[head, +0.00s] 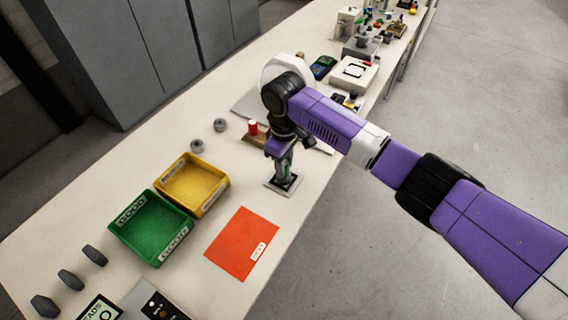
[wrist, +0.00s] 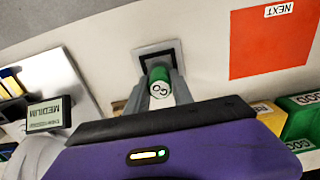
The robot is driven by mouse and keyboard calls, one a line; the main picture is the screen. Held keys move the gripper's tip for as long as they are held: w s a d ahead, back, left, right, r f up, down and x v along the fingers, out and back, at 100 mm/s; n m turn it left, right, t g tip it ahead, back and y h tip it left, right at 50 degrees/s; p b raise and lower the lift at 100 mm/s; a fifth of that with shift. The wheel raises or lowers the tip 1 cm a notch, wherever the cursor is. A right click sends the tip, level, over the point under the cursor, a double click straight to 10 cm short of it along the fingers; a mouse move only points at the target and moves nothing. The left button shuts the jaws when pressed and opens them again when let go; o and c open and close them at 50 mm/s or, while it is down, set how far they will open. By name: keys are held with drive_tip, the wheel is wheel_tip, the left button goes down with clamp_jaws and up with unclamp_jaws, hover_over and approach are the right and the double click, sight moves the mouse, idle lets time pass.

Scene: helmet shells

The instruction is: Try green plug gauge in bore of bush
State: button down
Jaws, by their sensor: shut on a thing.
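My gripper (head: 285,160) points down over the bench and is shut on the green plug gauge (wrist: 159,83). The gauge's round end, marked GO, faces the wrist camera between my two fingers. Below the gauge is a small dark square holder with a pale edge (head: 284,188); it also shows in the wrist view (wrist: 145,53). The bush and its bore are hidden behind the gauge and fingers, so I cannot tell whether the gauge is in the bore. Two grey rings that look like bushes (head: 197,146) stand apart on the bench.
A green GOOD bin (head: 126,236) and a yellow bin (head: 218,203) stand left of the holder. An orange NEXT mat (head: 214,251) lies in front. A red cylinder (head: 253,128) stands behind my gripper. Several dark blocks (head: 71,280) lie at the front left.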

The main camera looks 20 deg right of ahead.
drive_tip(key=shift+r+p, duration=2.55)
drive_tip(key=shift+r, duration=0.1)
